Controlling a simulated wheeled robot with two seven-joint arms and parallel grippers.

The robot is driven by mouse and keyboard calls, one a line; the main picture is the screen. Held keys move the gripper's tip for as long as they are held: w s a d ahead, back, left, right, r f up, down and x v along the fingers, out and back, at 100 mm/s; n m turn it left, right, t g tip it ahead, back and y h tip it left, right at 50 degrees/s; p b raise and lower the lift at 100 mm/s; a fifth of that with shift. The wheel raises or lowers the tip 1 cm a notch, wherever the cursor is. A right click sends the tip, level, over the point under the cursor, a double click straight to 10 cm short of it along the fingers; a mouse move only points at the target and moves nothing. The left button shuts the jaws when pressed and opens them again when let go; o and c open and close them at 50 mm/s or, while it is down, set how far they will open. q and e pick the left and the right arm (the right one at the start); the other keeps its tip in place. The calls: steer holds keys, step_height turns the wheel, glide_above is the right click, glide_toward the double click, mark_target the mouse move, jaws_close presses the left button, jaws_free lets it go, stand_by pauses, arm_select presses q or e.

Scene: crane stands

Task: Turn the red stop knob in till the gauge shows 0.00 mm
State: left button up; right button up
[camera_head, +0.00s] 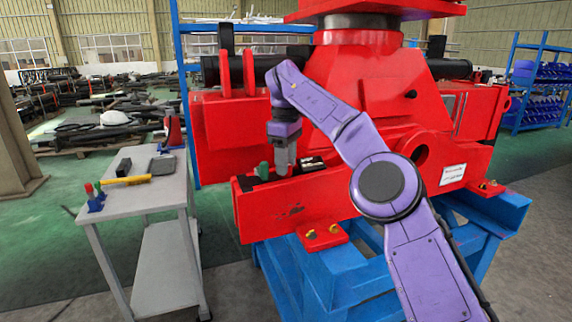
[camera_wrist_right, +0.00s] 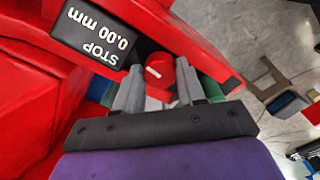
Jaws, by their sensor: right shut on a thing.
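The red stop knob (camera_wrist_right: 159,73), with a white mark on its end, sits between the fingers of my right gripper (camera_wrist_right: 158,92) in the right wrist view. The gripper is shut on it. The black gauge (camera_wrist_right: 95,35) beside it shows "STOP 0.00 mm", upside down in that view. In the head view my right gripper (camera_head: 284,163) points down at the top of the red front beam, and it hides the knob. A dark block (camera_head: 312,163), too small to read, is just to its right. My left gripper is not in view.
The red crane part (camera_head: 375,85) rises behind the beam (camera_head: 290,207) on a blue stand (camera_head: 345,270). A green piece (camera_head: 263,170) is close left of the gripper. A grey trolley (camera_head: 150,200) at the left carries a yellow-handled hammer (camera_head: 125,181) and small items.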

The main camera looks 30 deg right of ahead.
steer(key=shift+r+m, duration=0.15)
steer(key=shift+m, duration=0.25)
steer(key=o, duration=0.8)
step_height(320, 180, up, 10)
steer(key=p, duration=0.9)
steer(key=shift+r, duration=0.25)
